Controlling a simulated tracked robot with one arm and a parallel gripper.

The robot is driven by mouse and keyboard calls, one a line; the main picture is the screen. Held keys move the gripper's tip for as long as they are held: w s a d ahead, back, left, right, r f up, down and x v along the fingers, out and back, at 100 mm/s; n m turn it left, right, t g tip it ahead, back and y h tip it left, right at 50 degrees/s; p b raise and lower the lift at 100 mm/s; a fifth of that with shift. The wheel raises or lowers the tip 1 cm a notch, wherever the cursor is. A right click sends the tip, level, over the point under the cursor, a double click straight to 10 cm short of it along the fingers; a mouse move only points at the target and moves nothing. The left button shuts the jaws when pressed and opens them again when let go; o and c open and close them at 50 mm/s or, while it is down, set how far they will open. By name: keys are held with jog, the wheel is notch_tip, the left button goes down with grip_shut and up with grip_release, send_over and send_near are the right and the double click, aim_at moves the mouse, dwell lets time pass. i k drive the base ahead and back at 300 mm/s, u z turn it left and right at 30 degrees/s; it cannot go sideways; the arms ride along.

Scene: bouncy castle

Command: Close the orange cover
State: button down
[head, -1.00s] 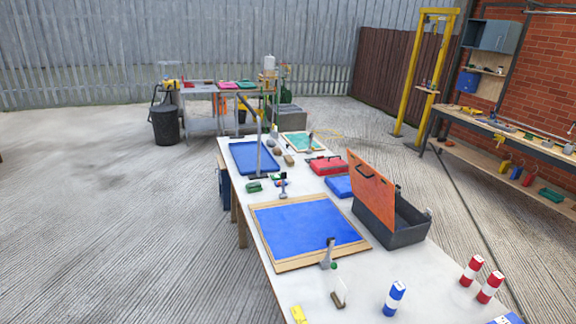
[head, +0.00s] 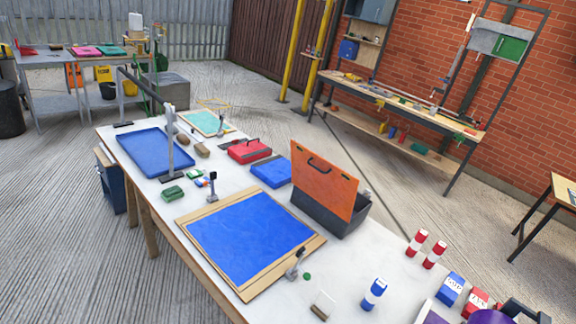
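The orange cover (head: 323,180) is a flat panel with a dark handle near its top. It stands raised, nearly upright, along the near left side of a dark grey box (head: 343,224) on the white table. The cover hides most of the box's inside. My gripper is not visible in the head view.
The white table (head: 217,178) also holds a framed blue panel (head: 250,236), a blue tray (head: 156,151), a red case (head: 249,151) and a blue case (head: 271,173). Red-and-white cans (head: 417,242) and a blue-and-white can (head: 374,294) stand near the front right. Concrete floor lies around it.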

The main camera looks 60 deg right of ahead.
aim_at(336, 189)
jog(key=z, duration=0.55)
jog(key=i, duration=1.35)
jog(key=z, duration=0.8)
